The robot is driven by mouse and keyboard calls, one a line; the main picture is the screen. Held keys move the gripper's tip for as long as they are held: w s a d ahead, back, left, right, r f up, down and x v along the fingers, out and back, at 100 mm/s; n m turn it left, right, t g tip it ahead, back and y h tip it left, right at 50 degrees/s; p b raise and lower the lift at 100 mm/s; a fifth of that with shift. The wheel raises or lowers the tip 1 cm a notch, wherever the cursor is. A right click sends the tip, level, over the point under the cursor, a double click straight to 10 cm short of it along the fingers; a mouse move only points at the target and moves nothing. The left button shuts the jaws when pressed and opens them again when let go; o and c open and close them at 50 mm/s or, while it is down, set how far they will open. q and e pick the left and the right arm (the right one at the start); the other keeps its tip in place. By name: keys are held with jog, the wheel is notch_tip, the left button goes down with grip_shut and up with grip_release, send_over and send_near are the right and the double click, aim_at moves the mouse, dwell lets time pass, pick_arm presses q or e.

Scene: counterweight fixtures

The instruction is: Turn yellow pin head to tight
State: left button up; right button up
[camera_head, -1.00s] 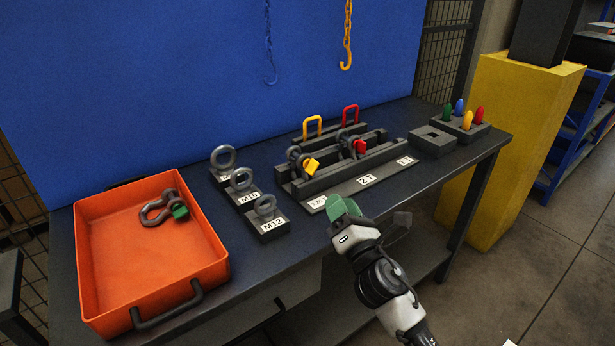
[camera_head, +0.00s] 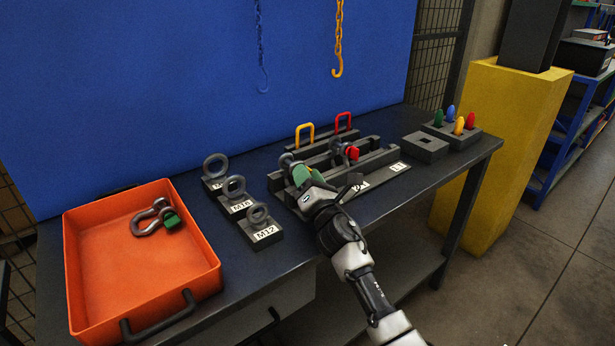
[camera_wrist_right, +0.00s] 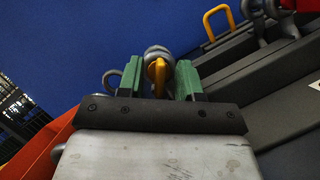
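The yellow pin head (camera_wrist_right: 157,74) shows in the right wrist view, in front of a grey shackle (camera_wrist_right: 158,52). My right gripper (camera_head: 303,175) has its green fingers at the left shackle on the dark fixture. In the right wrist view the fingers (camera_wrist_right: 158,78) stand on both sides of the yellow pin head, with a gap on each side. The gripper is open. In the head view my fingers hide most of the yellow pin head. My left gripper is not in view.
The red pin head (camera_head: 352,153) sits on the shackle to the right. A yellow handle (camera_head: 304,126) and a red handle (camera_head: 343,115) stand behind. M16 (camera_head: 238,206) and M12 (camera_head: 262,238) eye-bolt blocks and an orange tray (camera_head: 70,262) lie to the left.

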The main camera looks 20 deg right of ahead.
jog(key=c, duration=0.6)
jog(key=shift+m, duration=0.3)
